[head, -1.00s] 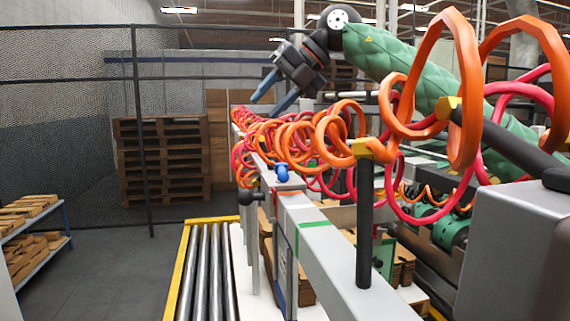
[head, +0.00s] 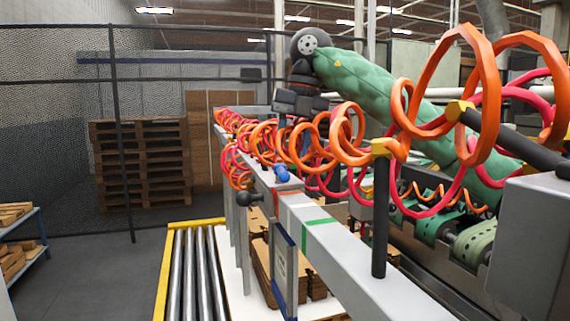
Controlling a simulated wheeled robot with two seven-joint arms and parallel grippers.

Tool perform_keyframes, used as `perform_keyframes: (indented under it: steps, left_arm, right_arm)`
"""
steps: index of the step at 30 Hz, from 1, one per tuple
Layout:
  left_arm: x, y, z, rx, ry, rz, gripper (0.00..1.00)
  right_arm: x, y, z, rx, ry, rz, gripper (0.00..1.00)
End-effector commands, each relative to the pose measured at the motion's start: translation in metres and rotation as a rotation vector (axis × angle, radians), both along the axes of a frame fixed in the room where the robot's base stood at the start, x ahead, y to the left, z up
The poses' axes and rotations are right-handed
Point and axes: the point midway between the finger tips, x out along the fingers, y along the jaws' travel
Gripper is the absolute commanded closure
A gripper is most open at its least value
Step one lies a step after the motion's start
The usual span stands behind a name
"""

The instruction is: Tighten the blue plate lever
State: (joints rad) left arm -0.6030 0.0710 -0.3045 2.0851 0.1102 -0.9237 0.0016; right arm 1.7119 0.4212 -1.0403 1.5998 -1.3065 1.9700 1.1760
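A lever with a blue knob (head: 282,174) sticks up from the side of the grey metal rail. A second lever with a black ball knob (head: 246,198) sits just left and below it. A blue-edged plate (head: 284,262) hangs under the rail. My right arm, in a green quilted sleeve, reaches in from the right behind the hoses. My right gripper (head: 284,124) points down above and behind the blue knob, apart from it as far as I can see. Its fingers are mostly hidden by orange coils. My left gripper is not in view.
Orange and red coiled hoses (head: 345,135) run along the rail (head: 345,260) and crowd the space around my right gripper. A black post (head: 380,215) stands in front. A roller conveyor (head: 195,270) lies left, with a wire fence and pallets (head: 140,165) behind.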

Motion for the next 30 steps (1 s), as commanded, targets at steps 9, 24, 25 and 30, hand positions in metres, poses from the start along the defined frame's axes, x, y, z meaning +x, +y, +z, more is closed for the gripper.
perform_keyframes:
  steps: [9,24,25,30]
  left_arm:
    - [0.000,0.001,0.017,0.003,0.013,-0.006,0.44]
    - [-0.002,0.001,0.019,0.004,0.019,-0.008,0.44]
    - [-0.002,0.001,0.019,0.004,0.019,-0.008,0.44]
    - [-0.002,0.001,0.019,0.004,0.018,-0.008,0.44]
  right_arm:
    - [-0.002,0.008,-0.038,0.000,0.000,0.002,0.61]
    - [-0.002,0.010,-0.044,0.000,-0.001,0.001,0.81]
    - [-0.002,0.010,-0.044,0.000,-0.001,0.001,0.87]
    - [-0.002,0.009,-0.044,0.000,-0.001,0.001,1.00]
